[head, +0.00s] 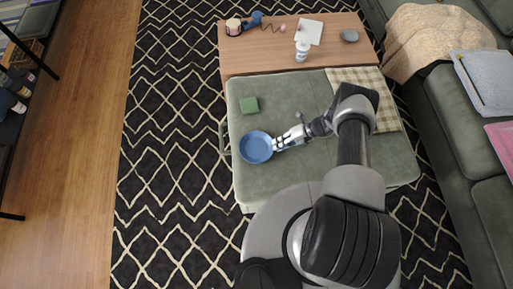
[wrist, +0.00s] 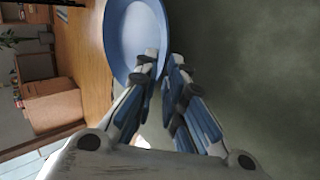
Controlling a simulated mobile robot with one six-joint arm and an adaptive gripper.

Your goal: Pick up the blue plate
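The blue plate (head: 256,147) is a round, shallow dish over the left side of the green ottoman (head: 290,185). My gripper (head: 277,144) reaches it from the right, at its right rim. In the wrist view, the plate (wrist: 133,40) is at the top, beyond the fingertips. My gripper (wrist: 165,60) has its fingertips close together with the plate's rim between them, so it looks shut on the plate. Whether the plate touches the ottoman or is just above it, I cannot tell for sure.
A wooden table (head: 262,58) behind bears a white bottle (head: 302,50) and other small things. A green sofa (head: 450,110) stands at right.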

